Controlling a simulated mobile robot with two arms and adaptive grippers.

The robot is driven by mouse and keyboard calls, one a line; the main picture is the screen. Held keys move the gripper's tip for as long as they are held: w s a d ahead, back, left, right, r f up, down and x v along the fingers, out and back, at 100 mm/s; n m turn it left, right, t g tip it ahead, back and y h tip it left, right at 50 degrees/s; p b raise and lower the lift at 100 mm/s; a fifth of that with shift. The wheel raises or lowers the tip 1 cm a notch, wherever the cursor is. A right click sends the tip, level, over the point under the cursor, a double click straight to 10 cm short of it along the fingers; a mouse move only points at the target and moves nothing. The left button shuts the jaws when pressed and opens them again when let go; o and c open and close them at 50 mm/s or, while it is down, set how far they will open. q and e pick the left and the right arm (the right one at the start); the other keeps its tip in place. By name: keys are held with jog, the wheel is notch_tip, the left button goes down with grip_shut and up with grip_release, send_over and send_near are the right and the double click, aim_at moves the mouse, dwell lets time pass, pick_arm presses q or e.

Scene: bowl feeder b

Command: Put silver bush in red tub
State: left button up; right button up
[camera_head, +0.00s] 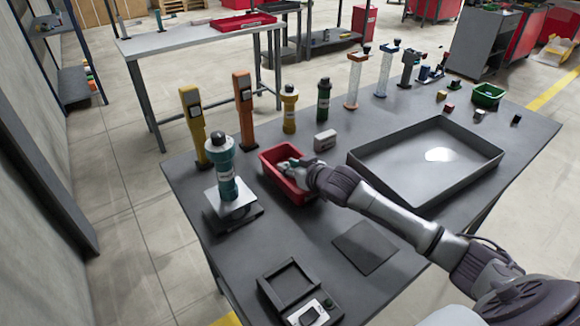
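The red tub (270,158) stands on the grey table, left of the middle. My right gripper (288,166) reaches in from the right, with its fingers down at the tub's opening. The gripper and wrist cover much of the tub's inside. I cannot tell whether the fingers are open or hold anything. I cannot make out the silver bush for certain; a small grey piece (479,114) lies at the table's far right. My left gripper is not in view.
Yellow (192,125) and orange posts (243,98) stand behind. A green bin (488,95) is far right.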

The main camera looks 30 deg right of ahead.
jog(key=o, duration=0.4)
jog(key=shift+c, duration=0.2)
jog(key=v, duration=1.2)
jog(key=shift+r, duration=0.15)
